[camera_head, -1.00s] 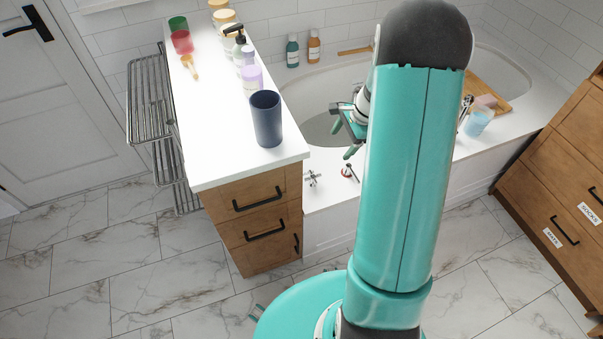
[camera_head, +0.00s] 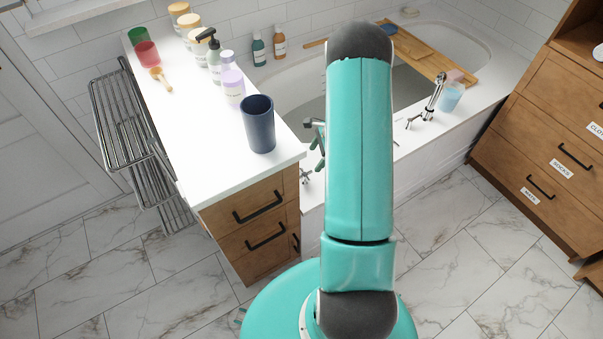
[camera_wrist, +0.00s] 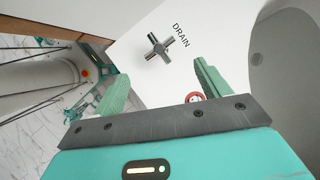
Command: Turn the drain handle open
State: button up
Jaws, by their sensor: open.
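The drain handle (camera_wrist: 160,46) is a metal cross-shaped knob on the white tub deck, with the word DRAIN printed beside it in the wrist view. In the head view, a metal cross handle (camera_head: 305,177) shows on the deck just right of the wooden cabinet. My gripper (camera_wrist: 158,84) is open, its two green fingers apart. The drain handle appears beyond the gap between the fingertips, and nothing is held. In the head view, my gripper (camera_head: 318,146) is mostly hidden behind my arm. A red-ringed part (camera_wrist: 194,97) shows beside the right finger's base.
A white-topped cabinet (camera_head: 200,150) stands close left of my arm, with a dark blue cup (camera_head: 259,125) near its front corner. The bathtub (camera_head: 300,105) lies behind my arm. A metal faucet (camera_head: 435,98) and a wooden bath tray (camera_head: 415,52) are to the right.

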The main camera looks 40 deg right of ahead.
aim_at(305, 174)
jog(key=x, duration=1.1)
